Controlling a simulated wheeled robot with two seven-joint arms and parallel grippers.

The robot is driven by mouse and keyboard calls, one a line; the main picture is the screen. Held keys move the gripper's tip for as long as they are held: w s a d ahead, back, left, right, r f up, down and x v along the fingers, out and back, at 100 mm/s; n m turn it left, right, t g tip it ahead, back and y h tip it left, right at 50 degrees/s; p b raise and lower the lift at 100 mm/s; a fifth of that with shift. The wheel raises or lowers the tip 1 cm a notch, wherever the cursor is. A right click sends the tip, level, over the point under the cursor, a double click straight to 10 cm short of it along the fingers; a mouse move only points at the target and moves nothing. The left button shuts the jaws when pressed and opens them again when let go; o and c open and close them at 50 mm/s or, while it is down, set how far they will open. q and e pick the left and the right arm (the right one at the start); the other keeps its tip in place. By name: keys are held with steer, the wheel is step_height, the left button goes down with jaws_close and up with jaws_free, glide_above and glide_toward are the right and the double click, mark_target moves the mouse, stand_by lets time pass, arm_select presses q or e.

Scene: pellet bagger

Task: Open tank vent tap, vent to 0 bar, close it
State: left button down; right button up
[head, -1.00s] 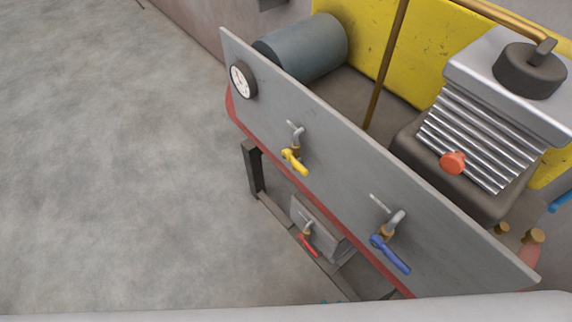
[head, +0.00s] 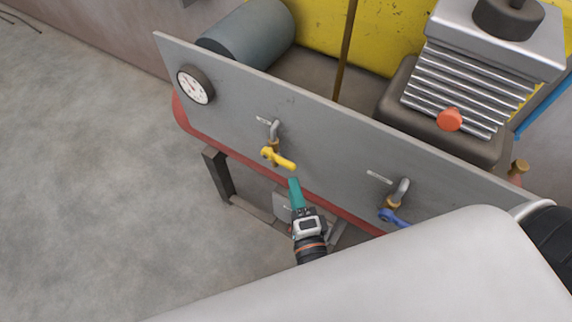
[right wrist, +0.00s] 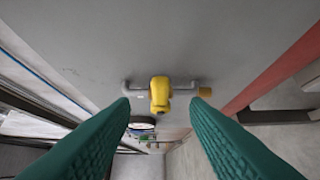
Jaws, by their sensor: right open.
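A tap with a yellow lever (head: 279,158) is mounted on the grey panel (head: 330,150); its lever points down to the right in the head view. My right gripper (head: 295,182) is just below and in front of the lever's free end. In the right wrist view, the green fingers (right wrist: 160,104) are open on either side of the yellow lever (right wrist: 160,90), with gaps showing and no grip on it. A round gauge (head: 195,86) is at the panel's left end; its reading is too small to tell. My left gripper is out of view.
A tap with a blue lever (head: 394,217) sits further right on the panel, partly hidden by my arm. Behind the panel are a grey cylinder (head: 247,38) and a finned compressor block (head: 465,90) with an orange-red knob (head: 449,119). The floor at left is clear.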

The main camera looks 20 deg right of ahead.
mark_target(287, 167)
steer(key=w, duration=0.7)
steer(key=shift+d+p, duration=0.35)
steer(key=shift+p, duration=0.05)
jaws_close()
